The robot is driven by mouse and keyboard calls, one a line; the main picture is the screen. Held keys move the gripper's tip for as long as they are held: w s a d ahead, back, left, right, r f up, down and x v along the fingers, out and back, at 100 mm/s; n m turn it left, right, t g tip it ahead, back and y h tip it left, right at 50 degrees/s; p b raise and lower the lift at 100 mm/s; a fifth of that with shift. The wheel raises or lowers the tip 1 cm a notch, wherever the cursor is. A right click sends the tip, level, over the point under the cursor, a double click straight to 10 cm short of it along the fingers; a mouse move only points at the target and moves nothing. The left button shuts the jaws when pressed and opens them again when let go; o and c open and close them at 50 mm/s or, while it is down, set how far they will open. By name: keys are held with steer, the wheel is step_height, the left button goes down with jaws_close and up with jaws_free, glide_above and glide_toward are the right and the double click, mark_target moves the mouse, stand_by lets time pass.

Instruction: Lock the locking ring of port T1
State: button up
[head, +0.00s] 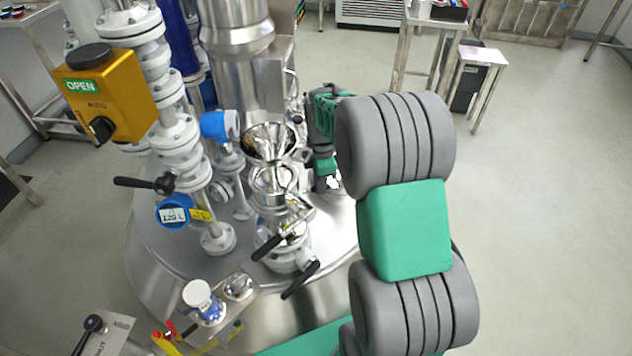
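A steel port assembly (283,253) stands on the domed vessel top (165,245), with black-handled levers near its base. An open steel funnel-like mouth (270,141) tops the stack, with clamp-like steel rings (274,182) below it. I cannot read a T1 label, and I cannot tell which ring is the locking ring or its state. My gripper (326,183) points down just right of the stack, close to the funnel. Its fingers are small and partly hidden by my own arm, so I cannot tell whether they are open or touch anything.
A yellow actuator box (104,92) marked OPEN, flanged pipes (184,133) and a blue round gauge (174,213) crowd the left. A small bracket with a white-capped fitting (203,299) is at the front. A metal table (426,48) stands behind; the right floor is clear.

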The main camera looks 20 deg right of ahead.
steer(key=o, duration=0.3)
